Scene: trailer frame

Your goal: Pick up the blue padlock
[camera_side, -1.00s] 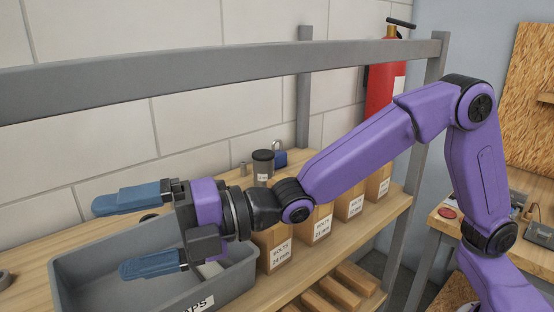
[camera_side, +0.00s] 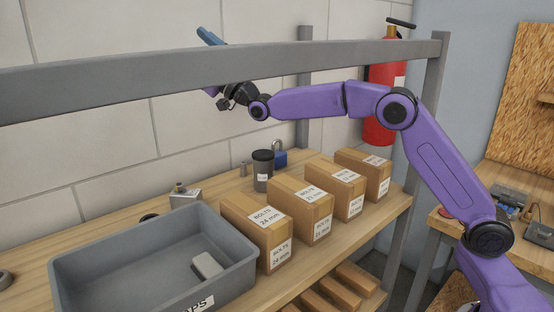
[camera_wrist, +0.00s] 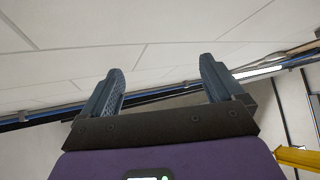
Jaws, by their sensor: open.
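The blue padlock (camera_side: 280,158) stands on the wooden shelf near the wall, behind the boxes and just right of a dark canister. Its shackle points up, and the canister may hide part of its left side. In the side view my gripper (camera_side: 210,38) is raised high at the back, well above and left of the padlock, partly hidden by the grey upper rail. In the wrist view my gripper (camera_wrist: 160,88) has its two blue fingers wide apart with nothing between them. The padlock does not show in the wrist view.
A grey bin (camera_side: 150,262) holding a grey block stands at the front left. Several cardboard bolt boxes (camera_side: 256,234) line the shelf's front. The dark canister (camera_side: 263,171) stands beside the padlock. The grey rail (camera_side: 200,75) crosses above the shelf. A red fire extinguisher (camera_side: 382,122) is behind.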

